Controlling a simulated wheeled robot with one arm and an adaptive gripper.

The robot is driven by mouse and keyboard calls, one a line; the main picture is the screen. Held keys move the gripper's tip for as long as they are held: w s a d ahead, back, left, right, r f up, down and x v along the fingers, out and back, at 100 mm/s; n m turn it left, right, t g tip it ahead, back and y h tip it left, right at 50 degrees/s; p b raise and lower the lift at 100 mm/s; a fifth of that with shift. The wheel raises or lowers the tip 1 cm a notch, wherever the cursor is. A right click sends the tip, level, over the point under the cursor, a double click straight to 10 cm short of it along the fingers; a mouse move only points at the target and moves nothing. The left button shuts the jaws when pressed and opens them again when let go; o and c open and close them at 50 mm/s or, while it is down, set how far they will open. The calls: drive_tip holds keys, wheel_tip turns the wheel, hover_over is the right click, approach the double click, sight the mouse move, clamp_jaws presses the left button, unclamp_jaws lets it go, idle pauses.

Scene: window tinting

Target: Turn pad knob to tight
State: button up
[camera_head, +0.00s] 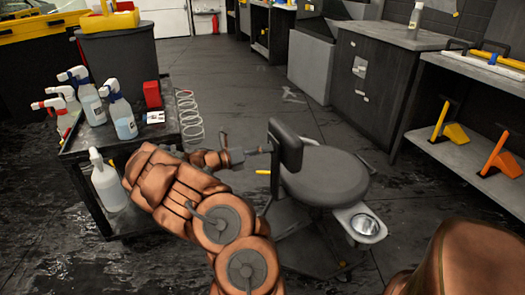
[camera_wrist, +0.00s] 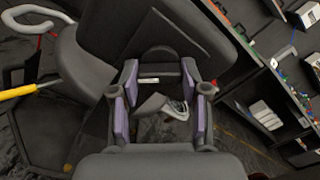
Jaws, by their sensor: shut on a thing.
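A grey rolling stool (camera_head: 325,182) with a small upright back pad (camera_head: 287,143) stands at the centre of the head view. My gripper (camera_head: 264,150) reaches the left side of this pad, level with it. In the wrist view, the dark back pad (camera_wrist: 190,28) fills the top. A dark rounded pad knob (camera_wrist: 160,57) lies between the fingertips of my gripper (camera_wrist: 159,72). The purple-lined fingers are closed on it from both sides. The knob is hidden in the head view, and its turn marking is not readable.
A cart (camera_head: 68,150) with several spray bottles stands left of my arm. A tray with a metal cup (camera_head: 366,225) sticks out from the stool's right front. A grey bench (camera_head: 470,150) with yellow and orange tools is at the right. The floor behind the stool is clear.

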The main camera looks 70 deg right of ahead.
drive_tip(key=c, duration=0.3)
drive_tip(key=shift+m+b, duration=10)
drive_tip(key=shift+m, duration=7.9)
